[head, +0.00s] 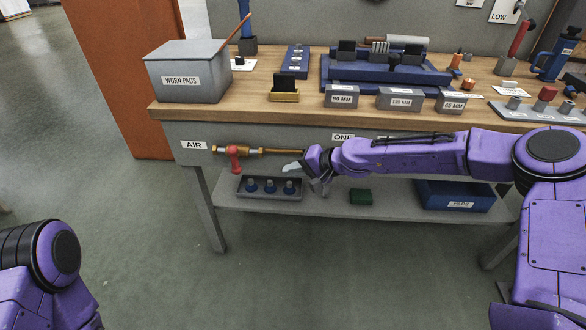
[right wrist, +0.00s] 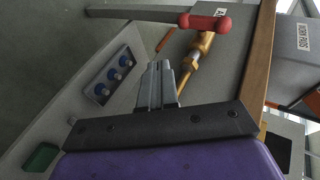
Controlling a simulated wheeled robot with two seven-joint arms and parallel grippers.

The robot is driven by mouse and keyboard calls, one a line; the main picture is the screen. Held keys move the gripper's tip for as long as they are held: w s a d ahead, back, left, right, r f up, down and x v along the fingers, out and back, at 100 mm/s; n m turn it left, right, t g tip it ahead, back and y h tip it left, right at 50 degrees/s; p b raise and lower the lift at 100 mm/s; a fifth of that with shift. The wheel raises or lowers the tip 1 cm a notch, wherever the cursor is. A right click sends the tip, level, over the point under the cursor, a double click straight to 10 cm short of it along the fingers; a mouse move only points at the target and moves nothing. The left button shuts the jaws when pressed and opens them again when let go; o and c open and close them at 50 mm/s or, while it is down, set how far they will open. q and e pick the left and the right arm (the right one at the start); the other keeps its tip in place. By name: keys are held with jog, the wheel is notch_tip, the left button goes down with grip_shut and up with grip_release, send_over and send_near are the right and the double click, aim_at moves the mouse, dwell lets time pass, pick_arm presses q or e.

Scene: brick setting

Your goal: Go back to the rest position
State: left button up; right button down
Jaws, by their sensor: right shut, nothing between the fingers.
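My right gripper (head: 288,168) is in front of the workbench, below the tabletop's front edge, with its arm stretched in from the right. In the right wrist view its two grey fingers (right wrist: 156,84) are together with nothing between them. Near the fingertips is a brass air pipe (head: 258,151) with a red valve handle (head: 234,157). The wrist view shows the pipe (right wrist: 200,48) and red handle (right wrist: 206,22) just beyond the fingers, apart from them as far as I can tell. My left gripper is out of view; only part of my left arm shows at lower left.
The wooden tabletop (head: 290,101) carries a grey worn pads box (head: 188,80), a blue fixture and labelled grey blocks (head: 400,99). The floor in front is clear.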

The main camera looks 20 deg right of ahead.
jog(key=shift+d, duration=0.1)
dwell(0.3)
jog(key=s+d+f+m+h+p, duration=0.35)
jog(key=s+f+h, duration=0.45)
jog(key=s+f, duration=0.8)
jog(key=s+d+n+g+h+p, duration=0.1)
jog(key=s+d, duration=0.4)
jog(key=s, duration=0.7)
jog(key=s+d+n+g+h+p, duration=0.2)
jog(key=s+p, duration=0.4)
jog(key=s, duration=0.7)
jog(key=d+g+h, duration=0.1)
jog(key=d, duration=0.1)
jog(key=shift+d+r+g, duration=0.15)
jog(key=shift+d+g, duration=0.15)
jog(key=shift+d, duration=0.05)
